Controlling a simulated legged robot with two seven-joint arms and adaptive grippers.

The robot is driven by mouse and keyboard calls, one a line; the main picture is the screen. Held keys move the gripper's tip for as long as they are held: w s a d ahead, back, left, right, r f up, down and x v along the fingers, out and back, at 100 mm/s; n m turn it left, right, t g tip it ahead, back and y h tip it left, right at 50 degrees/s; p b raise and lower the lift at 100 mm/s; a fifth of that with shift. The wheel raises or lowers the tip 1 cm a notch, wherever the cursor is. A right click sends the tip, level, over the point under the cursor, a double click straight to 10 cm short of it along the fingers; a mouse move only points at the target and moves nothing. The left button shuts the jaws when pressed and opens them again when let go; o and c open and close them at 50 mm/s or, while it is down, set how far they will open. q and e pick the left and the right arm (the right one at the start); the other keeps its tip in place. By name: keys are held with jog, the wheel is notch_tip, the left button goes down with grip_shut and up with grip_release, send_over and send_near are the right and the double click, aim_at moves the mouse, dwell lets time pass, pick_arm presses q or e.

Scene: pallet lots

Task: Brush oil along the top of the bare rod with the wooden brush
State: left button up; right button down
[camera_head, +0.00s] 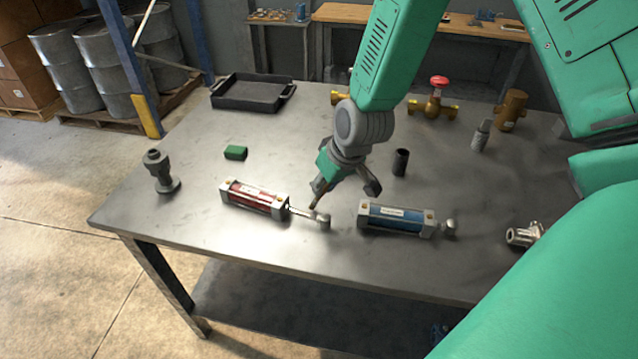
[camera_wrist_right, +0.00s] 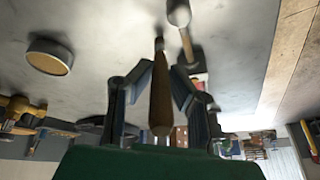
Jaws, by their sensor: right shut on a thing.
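The red cylinder (camera_head: 254,197) lies on the grey table with its bare rod (camera_head: 302,212) sticking out to the right, ending in a round grey tip. My right gripper (camera_head: 345,187) is above and behind the rod, shut on the wooden brush (camera_head: 317,198). The brush points down, its tip close to the rod; I cannot tell if they touch. In the right wrist view, the brush (camera_wrist_right: 160,105) sits between the fingers, with its dark tip just left of the rod (camera_wrist_right: 187,43). My left gripper is not in view.
A blue cylinder (camera_head: 396,217) lies right of the rod. A dark cup (camera_head: 400,162) stands behind it. The table's front left is clear.

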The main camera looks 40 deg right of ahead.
jog(key=shift+w+a, duration=0.1)
jog(key=shift+w, duration=0.05)
jog(key=shift+w+a+f, duration=0.1)
jog(key=shift+w+a, duration=0.45)
dwell(0.5)
jog(key=shift+w+a, duration=0.55)
jog(key=shift+w, duration=0.15)
jog(key=shift+s+d+p, duration=0.1)
jog(key=shift+p, duration=0.2)
jog(key=shift+s+d+f, duration=0.1)
jog(key=shift+s+d, duration=0.45)
jog(key=shift+s, duration=0.1)
jog(key=shift+s+d+f+p, duration=0.1)
jog(key=shift+s+d+p, duration=0.25)
jog(key=shift+s+d, duration=0.25)
